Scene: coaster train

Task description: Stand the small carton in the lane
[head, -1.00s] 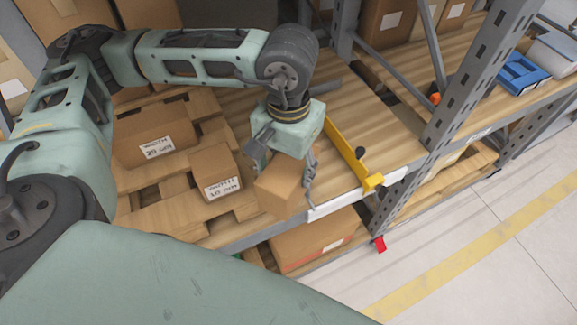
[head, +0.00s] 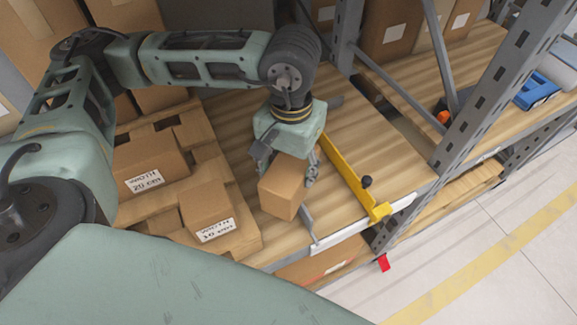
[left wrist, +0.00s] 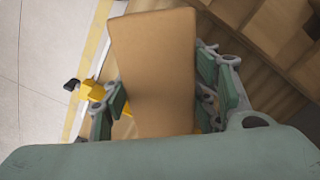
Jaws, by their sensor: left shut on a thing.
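My left gripper (head: 288,176) is shut on a small brown carton (head: 280,192) at the shelf's front part. In the left wrist view the carton (left wrist: 153,70) fills the space between the two finger sets. In the head view it looks slightly tilted; I cannot tell whether its bottom touches the shelf. A yellow guide bar (head: 346,178) stands to the right of the carton, with a grey metal strip (head: 306,222) by the front edge. The lane appears as the bare boards (head: 328,212) beside the bar. My right gripper is not seen.
A grey rack upright (head: 484,100) stands at right. Bare shelf boards (head: 385,150) lie right of the yellow bar.

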